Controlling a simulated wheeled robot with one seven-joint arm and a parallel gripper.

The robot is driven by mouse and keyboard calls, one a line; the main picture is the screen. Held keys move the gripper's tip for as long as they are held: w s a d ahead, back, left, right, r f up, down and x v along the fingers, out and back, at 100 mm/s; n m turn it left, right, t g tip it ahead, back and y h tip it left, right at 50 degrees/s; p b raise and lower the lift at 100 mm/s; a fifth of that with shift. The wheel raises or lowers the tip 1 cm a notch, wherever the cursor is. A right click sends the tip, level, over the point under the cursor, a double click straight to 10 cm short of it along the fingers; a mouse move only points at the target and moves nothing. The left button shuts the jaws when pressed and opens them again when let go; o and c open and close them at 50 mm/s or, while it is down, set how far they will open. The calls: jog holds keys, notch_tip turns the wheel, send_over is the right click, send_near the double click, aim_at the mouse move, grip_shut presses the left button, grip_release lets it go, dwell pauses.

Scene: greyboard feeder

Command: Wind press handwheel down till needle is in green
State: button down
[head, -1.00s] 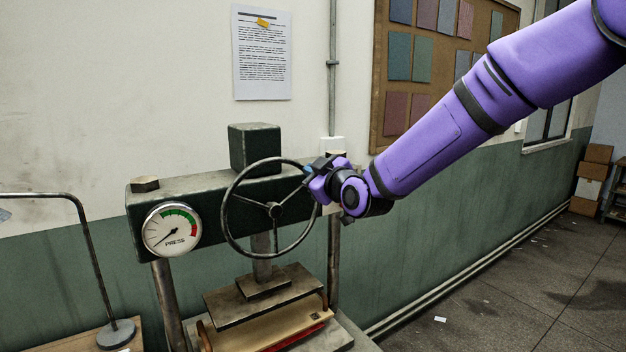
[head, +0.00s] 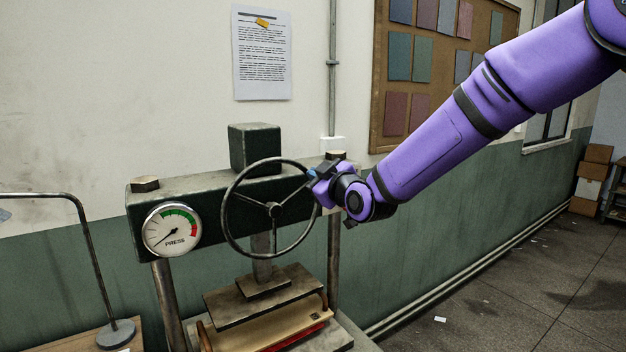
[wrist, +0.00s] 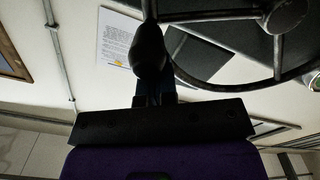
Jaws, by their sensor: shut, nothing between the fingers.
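The press handwheel (head: 229,233) is a dark ring with spokes on the front of the green press (head: 150,208). Its rim and hub also show in the wrist view (wrist: 289,14). A dark knob on the rim (wrist: 150,48) is directly ahead of my fingers in the wrist view. My gripper (head: 311,173) is shut at the wheel's right rim with nothing held; whether it touches is unclear. The round gauge (head: 160,222) has a green arc (head: 178,213) on top and red at right. Its needle (head: 165,238) points lower left, outside the green.
Under the press plate (head: 250,310) lies a tan-covered piece with a red edge (head: 297,337). A bent metal stand (head: 86,250) is at left. Posts flank the wheel. A notice (head: 262,60) and a sample board (head: 377,110) hang on the wall.

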jog(key=shift+w+d+f, duration=0.3)
jog(key=shift+d+f, duration=0.15)
jog(key=shift+f, duration=0.2)
jog(key=shift+f, duration=0.1)
jog(key=shift+w+d+f, duration=0.2)
jog(key=shift+d+f, duration=0.1)
jog(key=shift+f, duration=0.35)
jog(key=shift+w+d+f, duration=0.2)
jog(key=shift+d+f, duration=0.1)
jog(key=shift+f, duration=0.35)
jog(key=f, duration=0.3)
jog(key=shift+w+d, duration=0.2)
jog(key=shift+d, duration=0.1)
jog(key=shift+f, duration=0.1)
